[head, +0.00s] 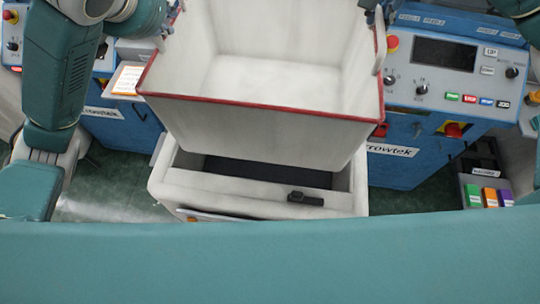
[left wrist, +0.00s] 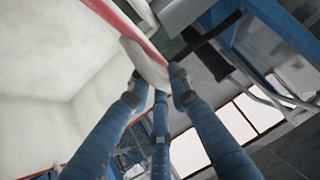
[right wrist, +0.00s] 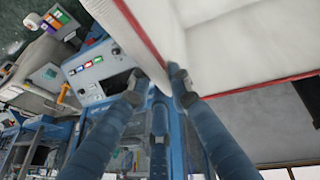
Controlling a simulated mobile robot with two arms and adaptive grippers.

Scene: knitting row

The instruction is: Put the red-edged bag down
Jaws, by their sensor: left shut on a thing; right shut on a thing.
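The red-edged bag (head: 260,125) is a large, open, off-white bag with a red rim, seen from above in the head view. It looks empty and hangs tilted above a white box-like cart. My left gripper (head: 168,30) is shut on the bag's left side; the left wrist view shows its fingers (left wrist: 158,80) at the red rim. My right gripper (head: 374,15) is shut on the bag's right side; the right wrist view shows its fingers (right wrist: 162,80) at the red edge. The bag's far rim is out of the head view.
The white cart (head: 172,185) stands below the bag, with a dark interior and a small black piece (head: 305,198) on its near part. Blue machines with control panels (head: 445,65) stand on both sides. Coloured boxes (head: 490,196) sit at the right. Green floor (head: 110,185) shows at the left.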

